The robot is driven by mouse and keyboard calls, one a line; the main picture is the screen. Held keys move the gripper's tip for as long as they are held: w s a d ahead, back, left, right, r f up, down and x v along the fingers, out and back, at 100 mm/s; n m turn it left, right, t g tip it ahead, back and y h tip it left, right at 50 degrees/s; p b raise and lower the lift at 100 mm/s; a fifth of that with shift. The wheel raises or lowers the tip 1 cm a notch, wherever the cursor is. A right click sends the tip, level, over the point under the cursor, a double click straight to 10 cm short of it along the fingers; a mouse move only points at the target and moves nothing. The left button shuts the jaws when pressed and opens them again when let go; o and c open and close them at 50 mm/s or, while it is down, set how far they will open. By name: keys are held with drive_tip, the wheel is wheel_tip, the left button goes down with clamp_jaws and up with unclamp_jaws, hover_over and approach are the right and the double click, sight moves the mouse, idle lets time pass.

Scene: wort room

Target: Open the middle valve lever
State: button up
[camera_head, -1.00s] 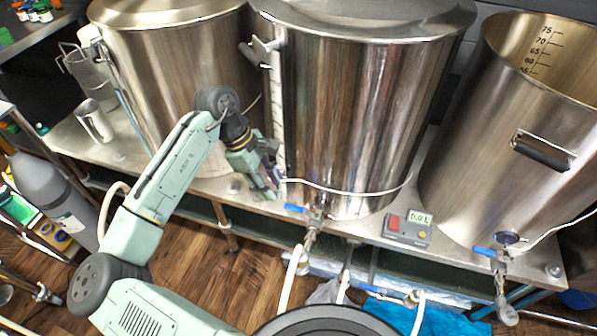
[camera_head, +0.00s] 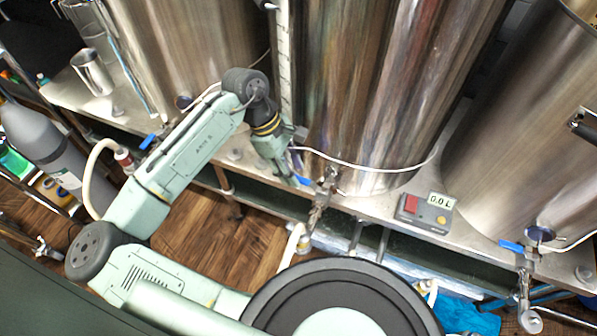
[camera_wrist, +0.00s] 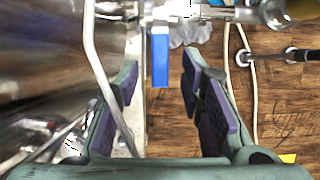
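The middle valve (camera_head: 322,192) sits at the foot of the middle steel kettle (camera_head: 365,90). Its blue lever (camera_head: 304,181) points left, toward my gripper (camera_head: 292,175). In the wrist view the blue lever (camera_wrist: 160,60) shows between the two fingers of my gripper (camera_wrist: 161,62), with a gap on each side. The fingers are open and hold nothing. I cannot tell exactly how deep the lever lies between them. In the head view the fingertips are right beside the lever and partly hide its end.
A right valve with a blue lever (camera_head: 512,246) and a left blue lever (camera_head: 148,142) are on the neighbouring kettles. A digital meter (camera_head: 426,212) stands on the steel bench right of the middle valve. A white cable (camera_head: 375,167) runs around the middle kettle.

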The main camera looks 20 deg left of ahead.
drive_tip(key=shift+d+f, duration=0.2)
drive_tip(key=shift+f, duration=0.25)
drive_tip(key=shift+c, duration=0.4)
clamp_jaws()
idle(0.3)
